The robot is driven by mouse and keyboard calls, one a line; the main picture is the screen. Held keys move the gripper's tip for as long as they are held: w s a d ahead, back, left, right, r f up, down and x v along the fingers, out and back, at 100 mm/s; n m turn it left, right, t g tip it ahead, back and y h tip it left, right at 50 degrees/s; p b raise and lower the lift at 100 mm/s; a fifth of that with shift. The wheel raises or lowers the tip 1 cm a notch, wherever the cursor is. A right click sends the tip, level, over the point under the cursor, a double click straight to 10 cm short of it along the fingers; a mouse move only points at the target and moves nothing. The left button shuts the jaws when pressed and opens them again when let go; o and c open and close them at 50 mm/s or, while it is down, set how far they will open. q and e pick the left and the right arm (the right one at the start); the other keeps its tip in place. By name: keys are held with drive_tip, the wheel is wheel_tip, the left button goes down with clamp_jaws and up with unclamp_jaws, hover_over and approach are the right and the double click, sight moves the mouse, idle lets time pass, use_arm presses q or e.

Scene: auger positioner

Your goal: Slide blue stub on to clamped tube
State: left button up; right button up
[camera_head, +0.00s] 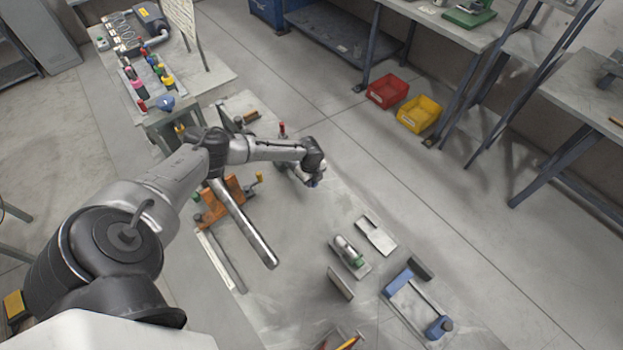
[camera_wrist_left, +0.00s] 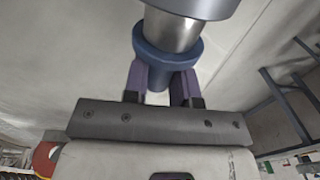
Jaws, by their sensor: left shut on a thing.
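A long grey tube (camera_head: 243,225) lies slanted across an orange clamp (camera_head: 210,213) in the head view; my left arm hides its upper end. My left gripper (camera_head: 313,182) is to the right of the tube and looks apart from it. In the left wrist view, its two purple fingers (camera_wrist_left: 164,82) are shut on the narrow end of the blue stub (camera_wrist_left: 165,54), below its wide collar. A shiny metal cylinder (camera_wrist_left: 172,30) stands out of the collar, with a wider grey part beyond it. I cannot tell whether these belong to the stub. My right gripper is not in view.
A blue frame (camera_head: 416,303), a flat grey plate (camera_head: 376,235) and a small green-tipped fixture (camera_head: 348,252) lie at the lower right. Red (camera_head: 388,91) and yellow (camera_head: 419,114) bins sit on the floor behind.

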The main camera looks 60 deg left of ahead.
use_arm(q)
clamp_jaws()
drive_tip(key=shift+r, duration=0.35)
idle(1.1)
